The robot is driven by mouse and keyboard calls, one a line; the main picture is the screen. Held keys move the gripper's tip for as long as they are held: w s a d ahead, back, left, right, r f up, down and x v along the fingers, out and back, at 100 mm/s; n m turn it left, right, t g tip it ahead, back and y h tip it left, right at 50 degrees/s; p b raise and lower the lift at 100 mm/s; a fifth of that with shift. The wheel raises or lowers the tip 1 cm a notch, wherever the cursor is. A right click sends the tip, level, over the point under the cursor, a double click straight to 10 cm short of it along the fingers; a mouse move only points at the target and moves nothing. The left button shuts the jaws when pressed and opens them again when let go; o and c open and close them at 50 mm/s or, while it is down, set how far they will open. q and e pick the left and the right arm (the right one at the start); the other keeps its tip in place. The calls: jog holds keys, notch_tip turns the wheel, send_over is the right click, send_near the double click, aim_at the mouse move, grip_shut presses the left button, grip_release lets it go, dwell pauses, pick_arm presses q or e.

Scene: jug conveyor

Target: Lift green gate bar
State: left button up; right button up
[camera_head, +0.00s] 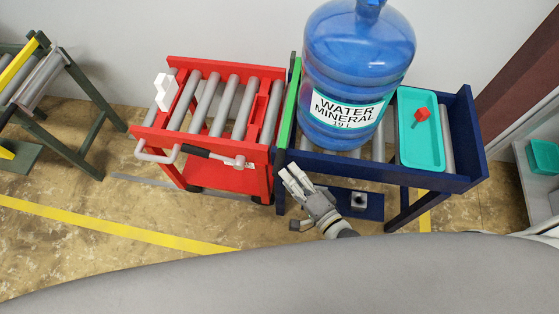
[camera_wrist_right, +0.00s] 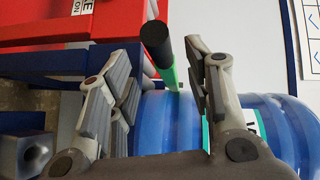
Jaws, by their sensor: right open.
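The green gate bar (camera_head: 289,112) runs along the left end of the blue roller stand, beside the big blue water jug (camera_head: 355,45). In the right wrist view a short green part of the bar (camera_wrist_right: 168,77) shows behind a black round end. My right gripper (camera_head: 292,181) is open and empty in front of the bar's near end. In the wrist view its fingers (camera_wrist_right: 155,60) stand apart, with the black end between them in the picture; I cannot tell how far ahead it is. The jug shows behind the fingers. My left gripper is not in view.
The red roller cart (camera_head: 200,140) stands left of the blue roller stand (camera_head: 400,174), with a white block (camera_head: 165,91) at its left edge. A teal tray (camera_head: 421,155) holding a small red item (camera_head: 421,115) lies right of the jug. Open floor lies in front of the cart.

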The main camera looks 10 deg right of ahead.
aim_at(280, 163)
jog(key=x, duration=0.6)
jog(key=shift+w+a, duration=0.2)
jog(key=shift+w, duration=0.1)
grip_shut()
